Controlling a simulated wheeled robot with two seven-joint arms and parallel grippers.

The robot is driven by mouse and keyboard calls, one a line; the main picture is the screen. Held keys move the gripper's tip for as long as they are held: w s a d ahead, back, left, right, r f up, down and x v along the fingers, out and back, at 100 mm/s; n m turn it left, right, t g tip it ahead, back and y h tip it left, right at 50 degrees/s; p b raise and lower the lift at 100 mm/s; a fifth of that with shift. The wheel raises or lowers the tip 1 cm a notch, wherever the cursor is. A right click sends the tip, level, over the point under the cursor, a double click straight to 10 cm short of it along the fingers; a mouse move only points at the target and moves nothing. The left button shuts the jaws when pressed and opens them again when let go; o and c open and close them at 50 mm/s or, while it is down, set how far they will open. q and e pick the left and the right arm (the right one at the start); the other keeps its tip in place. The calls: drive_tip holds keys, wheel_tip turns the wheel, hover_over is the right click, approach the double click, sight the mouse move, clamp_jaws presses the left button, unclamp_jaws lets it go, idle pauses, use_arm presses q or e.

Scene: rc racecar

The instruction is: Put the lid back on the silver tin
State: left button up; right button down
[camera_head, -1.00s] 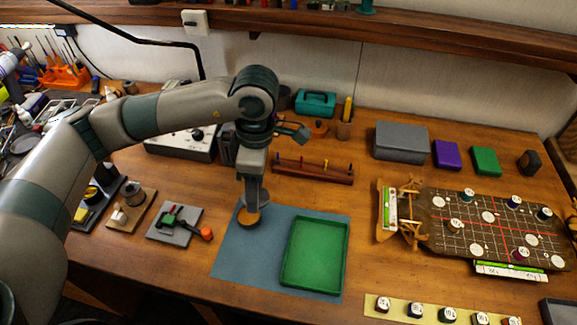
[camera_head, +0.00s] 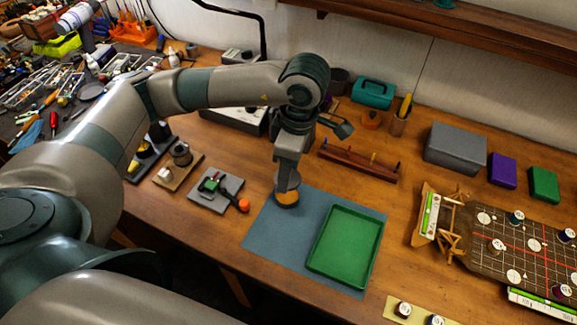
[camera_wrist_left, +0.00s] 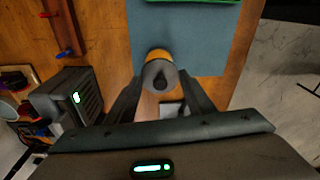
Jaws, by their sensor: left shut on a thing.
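My left gripper (camera_head: 289,172) reaches down at the back left corner of the blue-grey mat. In the left wrist view, its two fingers (camera_wrist_left: 160,98) close around a round grey piece (camera_wrist_left: 157,70) with a dark middle and an orange-yellow part beyond it. The orange-yellow part (camera_head: 287,199) also shows below the gripper in the head view. I cannot tell whether the held thing is the lid or whether it touches the mat. A small dull metal cylinder (camera_head: 181,153), possibly the silver tin, stands on a wooden board at the left. My right gripper is out of view.
A green tray (camera_head: 345,248) lies on the mat (camera_head: 262,225). A wooden peg rack (camera_head: 358,164) stands behind. A game board (camera_head: 530,255) is at the right.

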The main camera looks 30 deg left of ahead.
use_arm(q)
drive_tip(key=shift+f+b, duration=0.45)
drive_tip(key=shift+f, duration=1.2)
drive_tip(key=shift+f+b, duration=0.45)
drive_tip(key=shift+f, duration=0.05)
drive_tip(key=shift+f+b, duration=0.7)
drive_tip(key=shift+b, duration=0.15)
drive_tip(key=shift+b, duration=0.95)
